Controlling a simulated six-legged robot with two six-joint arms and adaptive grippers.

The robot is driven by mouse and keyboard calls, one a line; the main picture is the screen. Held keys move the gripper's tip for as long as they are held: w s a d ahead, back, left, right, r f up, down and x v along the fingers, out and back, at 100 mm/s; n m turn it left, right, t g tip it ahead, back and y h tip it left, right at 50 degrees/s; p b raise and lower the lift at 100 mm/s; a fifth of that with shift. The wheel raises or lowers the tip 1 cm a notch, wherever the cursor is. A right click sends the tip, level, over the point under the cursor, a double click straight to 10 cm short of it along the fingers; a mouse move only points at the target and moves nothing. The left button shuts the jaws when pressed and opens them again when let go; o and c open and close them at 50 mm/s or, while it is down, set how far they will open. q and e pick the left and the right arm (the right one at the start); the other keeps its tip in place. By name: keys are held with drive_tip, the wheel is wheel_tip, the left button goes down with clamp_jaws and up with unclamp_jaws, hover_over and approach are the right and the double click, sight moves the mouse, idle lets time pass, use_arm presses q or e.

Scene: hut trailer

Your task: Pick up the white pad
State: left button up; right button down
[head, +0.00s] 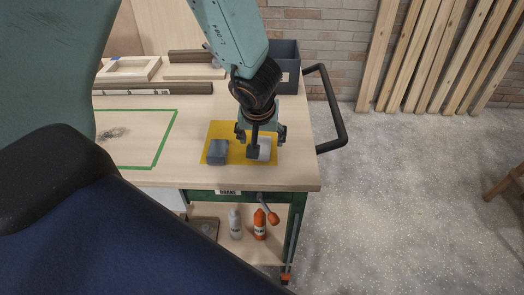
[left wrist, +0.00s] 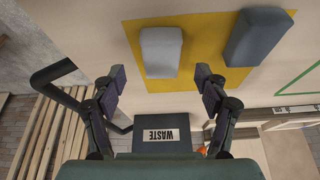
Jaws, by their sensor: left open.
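The white pad (head: 265,148) lies on a yellow mat (head: 229,132) on the workbench, partly covered by my left gripper in the head view. In the left wrist view the white pad (left wrist: 161,52) shows whole, ahead of my fingertips. A grey pad (head: 217,152) lies on the same mat to its left; it is at the upper right in the left wrist view (left wrist: 258,37). My left gripper (head: 261,138) is open and empty over the white pad, its fingers (left wrist: 160,77) spread to either side and apart from it. My right gripper is not seen.
A dark bin (head: 285,62) marked WASTE stands at the bench's back right. A black handle (head: 332,110) juts from the right edge. Wooden frames and dark bars lie at the back. A green-outlined area (head: 150,145) is left of the mat. Bottles (head: 260,224) stand on the shelf below.

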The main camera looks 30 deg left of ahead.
sight(261, 144)
use_arm(q)
drive_tip(key=b+x, duration=0.1)
drive_tip(key=x, duration=0.2)
drive_tip(key=shift+s+a, duration=0.1)
drive_tip(key=shift+w+a+f+b, duration=0.1)
drive_tip(key=shift+w+f+b, duration=0.1)
drive_tip(key=shift+w+b, duration=0.1)
drive_tip(key=shift+s+r, duration=0.1)
drive_tip(key=shift+s, duration=0.05)
drive_tip(key=shift+c, duration=0.2)
drive_tip(key=shift+c, duration=0.7)
drive_tip(key=c, duration=0.9)
drive_tip(key=shift+o, duration=0.2)
drive_tip(key=shift+r, duration=0.1)
